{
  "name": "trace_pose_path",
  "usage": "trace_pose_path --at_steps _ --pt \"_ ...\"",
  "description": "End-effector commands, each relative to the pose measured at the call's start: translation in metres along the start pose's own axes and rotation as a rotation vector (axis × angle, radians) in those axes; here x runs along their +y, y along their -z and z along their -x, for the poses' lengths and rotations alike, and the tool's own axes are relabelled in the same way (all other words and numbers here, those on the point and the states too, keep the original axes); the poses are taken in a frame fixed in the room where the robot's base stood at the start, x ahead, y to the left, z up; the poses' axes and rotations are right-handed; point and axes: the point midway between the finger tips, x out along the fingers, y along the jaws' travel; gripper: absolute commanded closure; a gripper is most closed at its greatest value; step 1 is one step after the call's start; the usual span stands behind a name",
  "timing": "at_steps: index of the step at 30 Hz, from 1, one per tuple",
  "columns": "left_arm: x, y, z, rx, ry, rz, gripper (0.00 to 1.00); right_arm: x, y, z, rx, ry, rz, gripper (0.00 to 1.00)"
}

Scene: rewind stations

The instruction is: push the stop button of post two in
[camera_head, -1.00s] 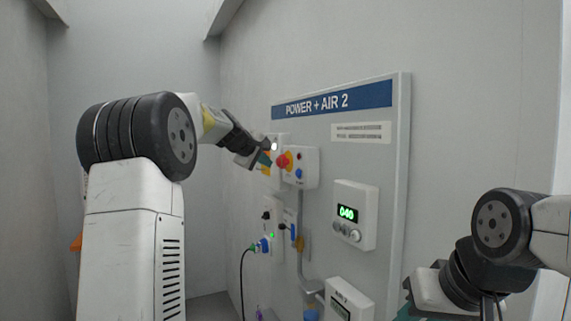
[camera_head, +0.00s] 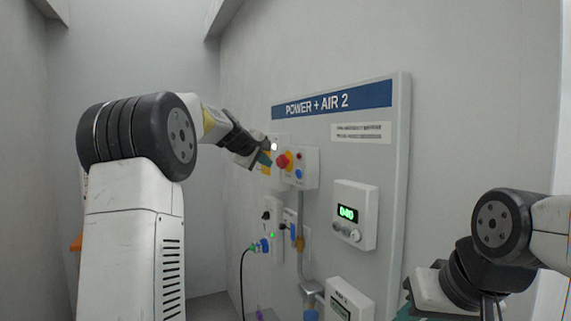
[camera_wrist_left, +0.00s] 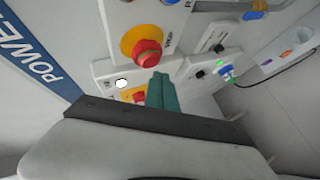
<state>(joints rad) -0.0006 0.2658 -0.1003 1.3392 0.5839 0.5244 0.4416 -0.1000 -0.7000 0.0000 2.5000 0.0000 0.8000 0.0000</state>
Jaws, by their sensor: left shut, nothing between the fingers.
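The panel marked POWER + AIR 2 (camera_head: 350,108) stands on the wall. A red knob on yellow (camera_head: 284,160) sticks out from its upper white box; it shows large in the left wrist view (camera_wrist_left: 147,52). A second red button on yellow (camera_wrist_left: 138,97) sits beside a lit white lamp (camera_wrist_left: 122,83), partly hidden by my fingers. My right gripper (camera_head: 406,311) is only partly in view at the bottom.
A blue button (camera_head: 298,173) is beside the red knob. Below are a green-lit display box (camera_head: 355,215), a plug with a black cable (camera_head: 264,245), a grey pipe and another meter box (camera_head: 348,300). Space in front of the panel's middle is clear.

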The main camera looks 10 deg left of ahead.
Motion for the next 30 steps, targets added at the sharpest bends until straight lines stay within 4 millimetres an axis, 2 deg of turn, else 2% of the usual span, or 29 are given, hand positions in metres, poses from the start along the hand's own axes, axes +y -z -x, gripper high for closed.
trace_pose_path --at_steps 30 --pt "0.0048 -0.0047 -0.0062 0.000 0.000 0.000 1.00 0.0000 0.0000 0.0000 0.000 0.000 0.000 0.64"
